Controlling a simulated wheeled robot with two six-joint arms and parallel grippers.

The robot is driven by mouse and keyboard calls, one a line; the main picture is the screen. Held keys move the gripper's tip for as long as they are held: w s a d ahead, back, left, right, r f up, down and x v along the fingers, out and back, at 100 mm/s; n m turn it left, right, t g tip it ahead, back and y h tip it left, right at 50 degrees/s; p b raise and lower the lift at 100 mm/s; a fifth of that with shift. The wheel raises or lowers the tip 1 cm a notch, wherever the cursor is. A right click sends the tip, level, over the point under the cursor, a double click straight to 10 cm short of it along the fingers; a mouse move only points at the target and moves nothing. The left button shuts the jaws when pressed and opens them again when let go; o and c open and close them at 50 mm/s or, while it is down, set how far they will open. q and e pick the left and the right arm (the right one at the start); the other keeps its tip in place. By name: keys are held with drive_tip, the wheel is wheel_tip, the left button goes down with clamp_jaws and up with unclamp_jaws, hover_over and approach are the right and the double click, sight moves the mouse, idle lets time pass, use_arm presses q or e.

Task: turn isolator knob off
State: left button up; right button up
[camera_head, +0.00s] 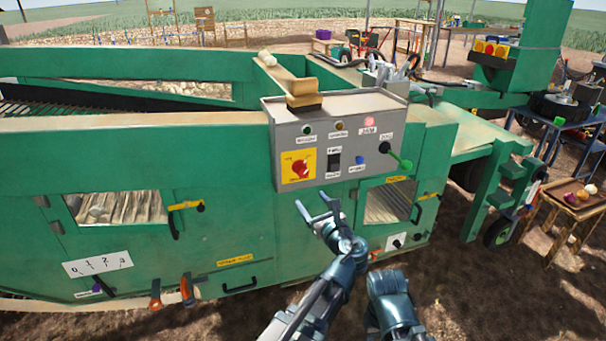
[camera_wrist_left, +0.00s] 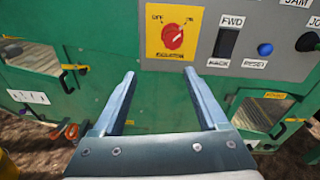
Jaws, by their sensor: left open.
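The isolator knob (camera_head: 299,167) is a red rotary knob on a yellow plate (camera_head: 290,178) at the left end of the grey control panel (camera_head: 262,118). In the left wrist view the red knob (camera_wrist_left: 173,36) sits above and between my fingers, with OFF printed at the plate's upper left and ON at its upper right. Its pointer appears turned toward ON. My left gripper (camera_head: 318,210) is open and empty, below and slightly right of the knob, apart from it; it also shows in the left wrist view (camera_wrist_left: 165,95).
Right of the knob are a black FWD switch (camera_head: 334,160), a blue reset button (camera_head: 359,159) and a green-tipped lever (camera_head: 396,157). A wooden brush-like block (camera_head: 304,95) rests on the panel's top edge. Yellow-marked hatch handles (camera_head: 186,206) stick out from the green machine.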

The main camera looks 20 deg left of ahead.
sight(304, 173)
use_arm(q)
drive_tip(key=w+a, duration=0.2)
drive_tip(key=w, duration=0.2)
drive_tip(key=w+a+r+m, duration=0.1)
drive_tip(key=w+a, duration=0.1)
drive_tip(key=w, duration=0.2)
drive_tip(key=w+a+m+t, duration=0.1)
drive_tip(key=w+a, duration=0.1)
drive_tip(key=w, duration=0.2)
drive_tip(key=shift+r, duration=0.3)
clamp_jaws()
